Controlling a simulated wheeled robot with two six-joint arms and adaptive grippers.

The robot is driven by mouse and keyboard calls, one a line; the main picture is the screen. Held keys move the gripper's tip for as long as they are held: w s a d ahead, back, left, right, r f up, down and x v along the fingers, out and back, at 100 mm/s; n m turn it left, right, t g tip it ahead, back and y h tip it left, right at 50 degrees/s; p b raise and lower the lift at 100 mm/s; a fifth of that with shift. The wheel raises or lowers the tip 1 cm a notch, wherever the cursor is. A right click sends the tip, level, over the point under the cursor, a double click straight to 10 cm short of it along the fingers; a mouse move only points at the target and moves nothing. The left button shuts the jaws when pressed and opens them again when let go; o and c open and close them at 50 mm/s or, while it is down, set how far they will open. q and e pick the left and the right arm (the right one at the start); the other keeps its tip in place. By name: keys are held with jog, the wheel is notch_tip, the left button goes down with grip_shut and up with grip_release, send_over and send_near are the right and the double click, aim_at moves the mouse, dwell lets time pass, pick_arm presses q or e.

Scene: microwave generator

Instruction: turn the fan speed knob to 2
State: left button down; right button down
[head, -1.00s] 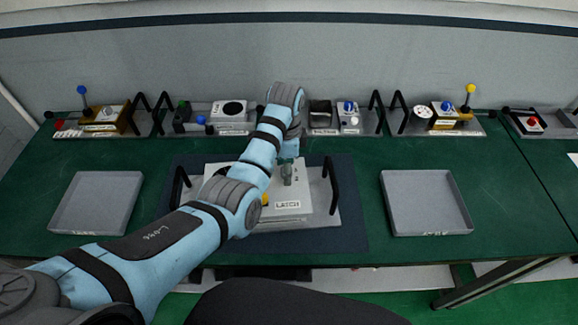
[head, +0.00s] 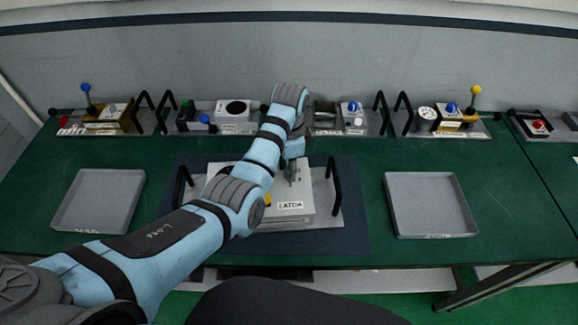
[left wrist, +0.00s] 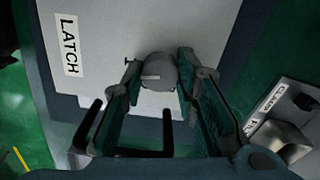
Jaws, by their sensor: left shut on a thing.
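A white panel box (head: 297,195) with a LATCH label stands on the dark mat in the middle of the table. A grey round knob (left wrist: 158,70) with a white pointer line sits on its face. In the left wrist view the pointer points left, toward the LATCH label. My left gripper (left wrist: 160,82) is shut on the knob, one finger on each side. In the head view my left gripper (head: 291,172) is over the box's back right part and hides most of the knob. The numbers around the knob are not readable. My right gripper is not in view.
Grey trays lie empty at left (head: 98,200) and right (head: 430,205). A black handle (head: 335,186) stands right of the box. Several small devices line the back of the table. Green tabletop is clear between the trays and the mat.

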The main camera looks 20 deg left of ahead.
pick_arm(q)
jog(key=n, duration=0.5)
jog(key=shift+n, duration=2.4)
jog(key=c, duration=1.4)
grip_release()
jog(key=shift+c, duration=0.2)
jog(key=shift+o, duration=1)
jog(key=shift+r, duration=0.1)
